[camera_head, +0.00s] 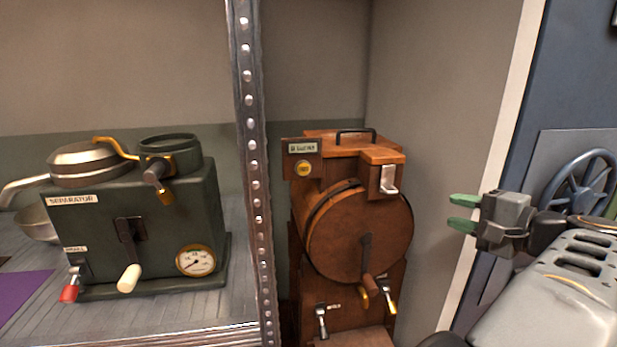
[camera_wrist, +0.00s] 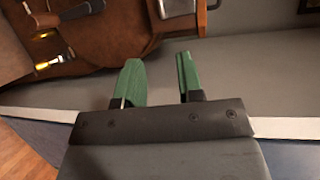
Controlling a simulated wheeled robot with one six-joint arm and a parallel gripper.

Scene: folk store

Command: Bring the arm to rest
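My gripper (camera_head: 464,213) is at the right of the head view, with green fingers pointing left toward the wooden churn-like machine. In the wrist view my gripper (camera_wrist: 159,80) shows its two green fingers apart, with nothing between them. The gripper hangs in free air in front of the grey wall, to the right of the wooden machine (camera_head: 345,240) and apart from it. My arm runs in from the lower right of the head view.
A dark green separator (camera_head: 180,225) with a gauge and handles stands on a grey shelf (camera_head: 200,330) at left. A perforated metal post (camera_head: 252,150) stands between it and the wooden machine. A blue door with a handwheel (camera_head: 578,185) is at right, behind my arm.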

